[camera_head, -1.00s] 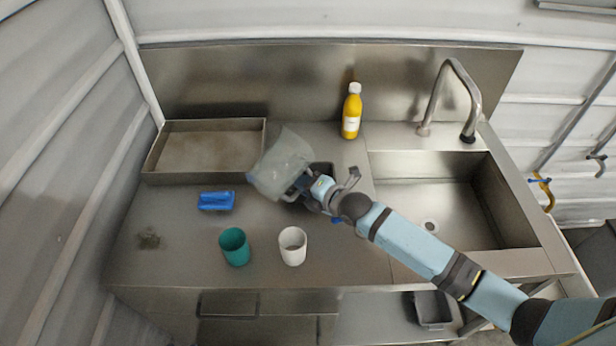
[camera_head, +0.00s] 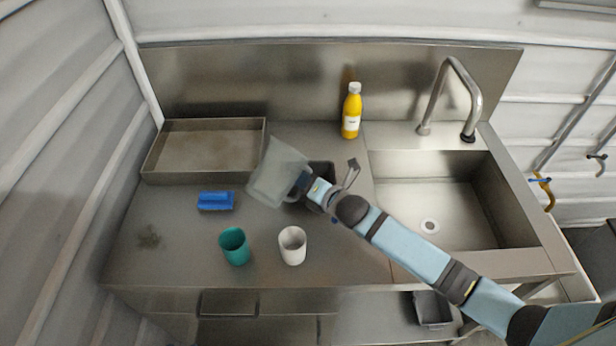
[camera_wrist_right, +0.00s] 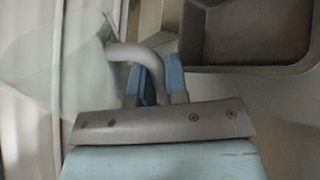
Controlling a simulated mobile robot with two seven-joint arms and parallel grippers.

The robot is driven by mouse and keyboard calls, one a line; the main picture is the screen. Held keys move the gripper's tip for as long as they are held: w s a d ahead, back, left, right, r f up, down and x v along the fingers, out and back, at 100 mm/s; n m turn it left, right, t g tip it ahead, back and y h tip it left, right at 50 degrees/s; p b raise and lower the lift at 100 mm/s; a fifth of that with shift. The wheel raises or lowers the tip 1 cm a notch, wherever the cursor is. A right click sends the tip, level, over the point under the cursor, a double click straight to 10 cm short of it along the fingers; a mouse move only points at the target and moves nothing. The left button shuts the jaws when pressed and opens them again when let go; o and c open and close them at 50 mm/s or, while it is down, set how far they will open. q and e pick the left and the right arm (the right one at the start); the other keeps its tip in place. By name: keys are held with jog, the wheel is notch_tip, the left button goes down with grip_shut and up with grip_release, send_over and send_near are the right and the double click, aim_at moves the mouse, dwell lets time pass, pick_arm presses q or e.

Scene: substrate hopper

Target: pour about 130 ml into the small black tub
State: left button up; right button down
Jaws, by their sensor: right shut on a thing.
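A translucent jug (camera_head: 277,172) is held in the air above the counter, tilted in the head view. My right gripper (camera_head: 304,183) is shut on its handle, which also shows between the blue fingers in the right wrist view (camera_wrist_right: 150,62). A small black tub (camera_head: 325,170) stands on the counter just right of the jug, partly hidden behind the jug and my gripper. No stream from the jug is visible, and its fill level cannot be told. My left gripper is not in view.
A teal cup (camera_head: 234,246) and a white cup (camera_head: 292,245) stand in front. A blue object (camera_head: 216,201) and a metal tray (camera_head: 152,168) are left. A yellow bottle (camera_head: 352,112) stands behind; the sink (camera_head: 470,215) and tap (camera_head: 433,95) are right.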

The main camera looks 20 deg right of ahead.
jog(key=shift+f, duration=0.1)
dwell(1.1)
jog(key=shift+d, duration=0.1)
dwell(0.7)
